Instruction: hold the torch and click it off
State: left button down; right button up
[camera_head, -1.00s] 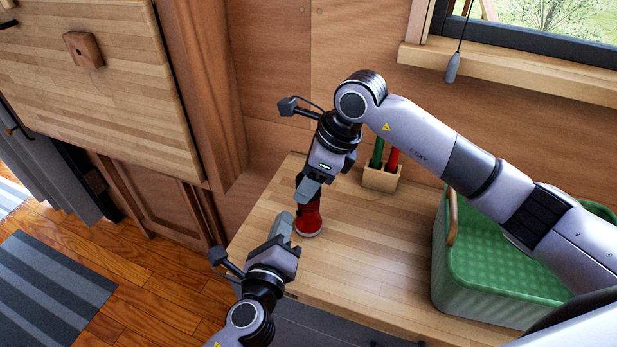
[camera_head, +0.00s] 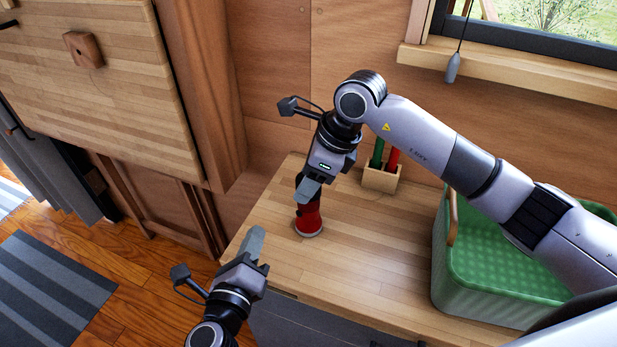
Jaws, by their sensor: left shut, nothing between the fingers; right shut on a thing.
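The red torch (camera_head: 309,219) stands upright on the wooden counter (camera_head: 345,262), its wider end down and its upper part hidden by my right gripper. My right gripper (camera_head: 306,192) comes from above and is shut on the torch. My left gripper (camera_head: 257,240) is shut and empty, at the counter's left edge, to the left of the torch and apart from it. Whether the torch is lit cannot be told.
A small wooden holder (camera_head: 381,178) with a green and a red item stands behind the torch. A green basket (camera_head: 480,290) with a handle stands on the right of the counter. A cord pull (camera_head: 453,67) hangs by the window. The counter's front middle is clear.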

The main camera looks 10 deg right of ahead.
pick_arm(q)
jog(key=shift+a, duration=0.15)
pick_arm(e)
jog(key=o, duration=1.2)
